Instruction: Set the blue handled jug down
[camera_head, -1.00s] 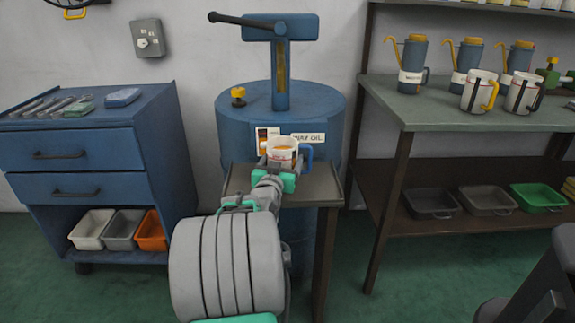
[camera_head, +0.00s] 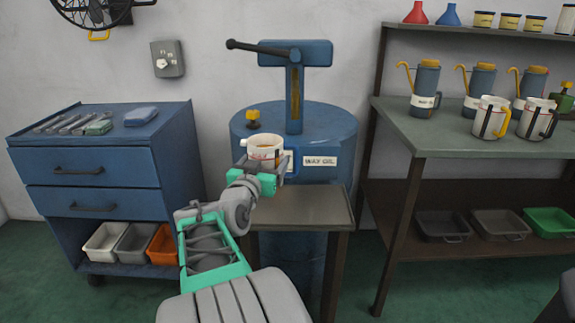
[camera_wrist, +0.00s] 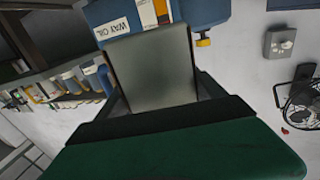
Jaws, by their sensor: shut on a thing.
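The blue handled jug (camera_head: 264,148) is a white cup-like vessel with a blue handle at its right and amber-brown contents. It is upright in the head view. My gripper (camera_head: 262,170) is shut on its lower part and holds it up in front of the blue drum, above the back left of a small stand (camera_head: 312,207). The jaws hide the jug's base.
The blue drum (camera_head: 330,130) labelled WAY OIL, with a pump, stands behind the small stand. A blue drawer cabinet (camera_head: 85,162) is at the left. A bench (camera_head: 450,142) at the right holds oil cans and two similar jugs. The stand's top is clear.

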